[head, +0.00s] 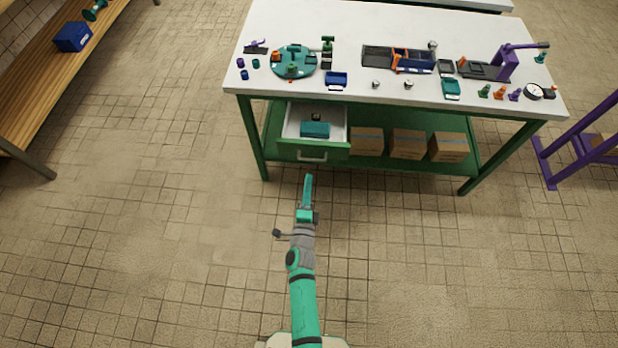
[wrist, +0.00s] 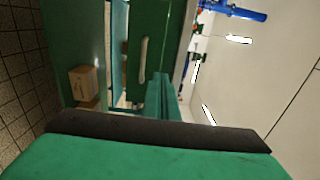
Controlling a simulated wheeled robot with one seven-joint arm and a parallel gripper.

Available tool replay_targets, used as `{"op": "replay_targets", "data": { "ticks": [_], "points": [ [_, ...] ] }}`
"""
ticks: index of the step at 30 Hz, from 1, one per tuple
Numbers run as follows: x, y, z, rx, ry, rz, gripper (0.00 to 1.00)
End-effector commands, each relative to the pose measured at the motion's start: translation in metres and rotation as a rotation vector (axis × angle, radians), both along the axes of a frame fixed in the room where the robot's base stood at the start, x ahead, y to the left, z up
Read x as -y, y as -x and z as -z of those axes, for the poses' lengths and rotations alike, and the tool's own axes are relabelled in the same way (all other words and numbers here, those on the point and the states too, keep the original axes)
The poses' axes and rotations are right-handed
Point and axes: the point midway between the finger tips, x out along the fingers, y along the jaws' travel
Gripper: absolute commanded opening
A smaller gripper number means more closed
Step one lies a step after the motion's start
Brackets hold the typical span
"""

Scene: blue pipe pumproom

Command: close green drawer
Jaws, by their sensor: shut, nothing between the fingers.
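The green drawer (head: 313,151) is pulled out from under the left part of the workbench, with a pale handle on its front. A teal block and a small dark item lie inside it. My gripper (head: 308,178) is shut and empty, just in front of the drawer's front and apart from it in the head view. In the wrist view the drawer's green front (wrist: 150,50) and its handle lie ahead of the shut fingers (wrist: 160,88). Whether the fingertips touch the front cannot be told there.
The white-topped workbench (head: 400,25) has green legs and holds a teal turntable (head: 293,62), blue and teal trays and a purple press (head: 507,62). Cardboard boxes (head: 408,144) stand on its lower shelf. A wooden shelf (head: 60,75) is at the left. The tiled floor around my arm is clear.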

Motion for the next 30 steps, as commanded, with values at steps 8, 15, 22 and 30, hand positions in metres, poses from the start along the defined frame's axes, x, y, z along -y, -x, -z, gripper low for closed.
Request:
{"op": "replay_targets", "data": {
  "ticks": [8,15,22,30],
  "points": [
    [-0.001,-0.052,-0.001,0.002,0.001,-0.001,0.00],
    [-0.001,-0.091,-0.001,0.001,0.001,-0.001,0.00],
    [0.000,-0.114,0.000,-0.001,0.002,0.000,0.00],
    [0.000,-0.119,0.000,0.000,0.003,-0.001,0.00]
  ]
}}
